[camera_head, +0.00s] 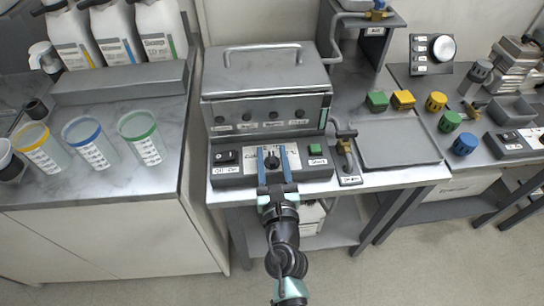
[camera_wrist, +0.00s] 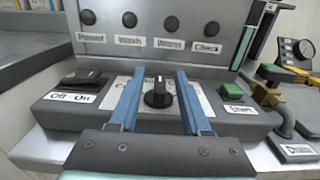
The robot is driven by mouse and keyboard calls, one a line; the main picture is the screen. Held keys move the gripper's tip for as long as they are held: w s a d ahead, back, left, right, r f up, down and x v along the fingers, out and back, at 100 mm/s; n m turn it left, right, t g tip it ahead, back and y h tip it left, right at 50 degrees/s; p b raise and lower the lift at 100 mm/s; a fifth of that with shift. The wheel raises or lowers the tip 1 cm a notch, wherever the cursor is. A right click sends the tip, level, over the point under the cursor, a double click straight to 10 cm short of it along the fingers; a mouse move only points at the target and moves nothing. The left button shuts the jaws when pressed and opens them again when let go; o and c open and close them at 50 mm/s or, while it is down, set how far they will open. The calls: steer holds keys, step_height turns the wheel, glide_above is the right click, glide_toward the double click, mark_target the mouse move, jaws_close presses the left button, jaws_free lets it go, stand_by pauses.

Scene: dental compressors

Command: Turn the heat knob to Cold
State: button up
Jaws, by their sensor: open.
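The heat knob (camera_head: 271,161) is a round black dial with a pointer, set in a white label plate at the middle of the machine's front panel. In the wrist view the knob (camera_wrist: 158,94) stands between my two blue fingers, its pointer mark turned roughly upward. Parts of the label lettering are hidden by the fingers and knob. My gripper (camera_head: 272,158) is open, with a finger on each side of the knob and a visible gap to each. It also shows in the wrist view (camera_wrist: 158,100).
An Off/On switch (camera_wrist: 81,79) is left of the knob and a green Start button (camera_wrist: 232,92) is right. Several Indicator lamps (camera_wrist: 130,19) line the upright face above. A brass valve (camera_head: 345,147) stands at the right. Measuring cups (camera_head: 90,140) stand on the left counter.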

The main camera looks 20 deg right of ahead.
jaws_close()
steer(key=shift+d+f+n+y+b, duration=0.1)
steer(key=shift+f+n+y+b, duration=0.15)
steer(key=shift+y+b, duration=0.5)
steer(key=shift+n+b, duration=0.25)
steer(key=shift+b, duration=0.45)
steer(key=n+y+b, duration=0.1)
steer(key=y+b, duration=0.1)
steer(key=b, duration=0.1)
steer(key=shift+n+t+y, duration=0.25)
steer(key=shift+n+t, duration=0.05)
steer(key=n+y, duration=0.1)
steer(key=y, duration=0.1)
steer(key=n+y+b, duration=0.1)
steer(key=y, duration=0.1)
steer(key=n+y+b, duration=0.1)
steer(key=y, duration=0.1)
steer(key=shift+d+r+n, duration=0.15)
steer(key=shift+r+n, duration=0.1)
steer(key=shift+n, duration=0.15)
steer(key=n+g+y+b, duration=0.2)
steer(key=y, duration=0.1)
steer(key=shift+f+n+y+b, duration=0.1)
steer(key=shift+n+y+b, duration=0.3)
steer(key=shift+n+g+y+b, duration=0.5)
steer(key=shift+g+y+b, duration=0.1)
steer(key=shift+y, duration=0.2)
steer(key=shift+a, duration=0.25)
